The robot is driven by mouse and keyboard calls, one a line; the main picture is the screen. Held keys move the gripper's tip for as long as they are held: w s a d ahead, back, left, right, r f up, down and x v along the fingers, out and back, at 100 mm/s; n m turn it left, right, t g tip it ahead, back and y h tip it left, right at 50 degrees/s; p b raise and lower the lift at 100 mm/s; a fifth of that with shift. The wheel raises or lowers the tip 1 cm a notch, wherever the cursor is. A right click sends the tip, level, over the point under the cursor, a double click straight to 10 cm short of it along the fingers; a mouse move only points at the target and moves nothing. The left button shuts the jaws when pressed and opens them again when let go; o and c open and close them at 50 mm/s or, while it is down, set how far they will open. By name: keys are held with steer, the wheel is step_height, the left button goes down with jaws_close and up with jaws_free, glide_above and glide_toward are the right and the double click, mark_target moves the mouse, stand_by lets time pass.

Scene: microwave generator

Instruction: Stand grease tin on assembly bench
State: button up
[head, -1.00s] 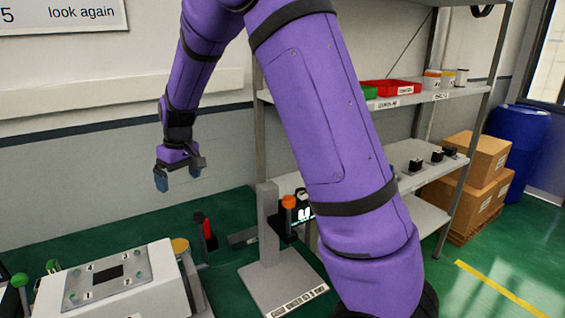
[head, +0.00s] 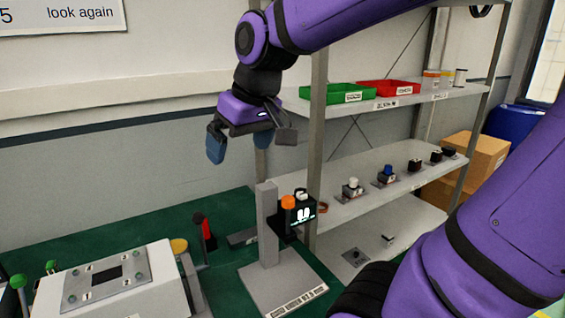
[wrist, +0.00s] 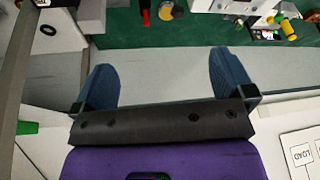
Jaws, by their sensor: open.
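My gripper (head: 250,146) hangs open and empty in the air, in front of the wall and left of the shelf rack. In the wrist view its two blue fingers (wrist: 163,78) are spread with nothing between them. Small tins stand on the rack's upper shelf: an orange-and-white tin (head: 431,79), a yellow-and-white tin (head: 447,77) and a white tin with a dark top (head: 460,77). I cannot tell which one is the grease tin. My gripper is well left of them. I cannot make out the assembly bench for certain.
The shelf rack (head: 318,120) has a green tray (head: 338,94), a red tray (head: 388,88) and several small parts lower down. A grey stand (head: 267,225) with an orange-topped device and a console (head: 105,280) are below. Cardboard boxes (head: 475,150) and a blue barrel (head: 515,124) stand right.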

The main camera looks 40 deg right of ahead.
steer(key=s+m+t+h, duration=0.1)
steer(key=s, duration=0.9)
steer(key=shift+d+f, duration=0.35)
steer(key=shift+d, duration=0.05)
